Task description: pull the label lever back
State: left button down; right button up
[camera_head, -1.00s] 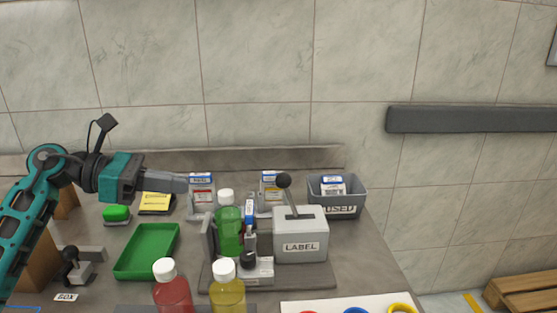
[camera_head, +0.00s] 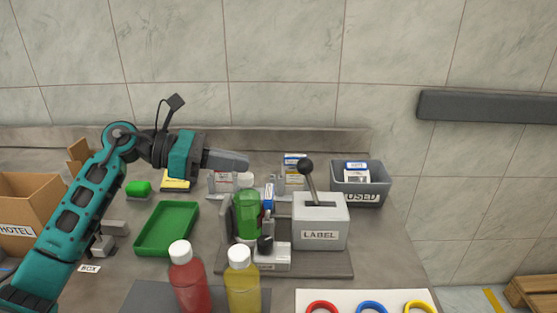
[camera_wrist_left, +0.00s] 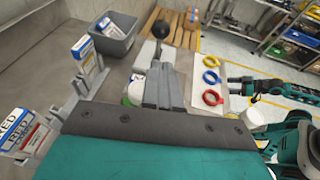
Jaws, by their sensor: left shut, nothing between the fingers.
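The grey label box (camera_head: 320,235) stands at the back right of the bench, marked LABEL. Its lever (camera_head: 306,167) has a black ball on a grey rod rising from a slot in the top, the rod leaning slightly left. My left gripper (camera_head: 243,162) is shut and empty. It is left of the lever, at about the ball's height in the head view, with a gap between. In the left wrist view the black ball (camera_wrist_left: 160,29) shows just beyond the shut fingers (camera_wrist_left: 164,84). My right gripper (camera_wrist_left: 235,88) shows small at the right; its jaws are unclear.
A green bottle (camera_head: 246,222) stands in the fixture left of the label box. A grey USED bin (camera_head: 377,193) is behind right. Red (camera_head: 188,285) and yellow bottles (camera_head: 242,289) stand in front. A green tray (camera_head: 166,234) lies left. Coloured rings lie on a white board (camera_head: 345,302).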

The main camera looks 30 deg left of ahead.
pick_arm(q)
jog(key=r+p+x, duration=0.1)
jog(key=x, duration=0.7)
jog(key=shift+w+d, duration=0.25)
jog(key=shift+p, duration=0.3)
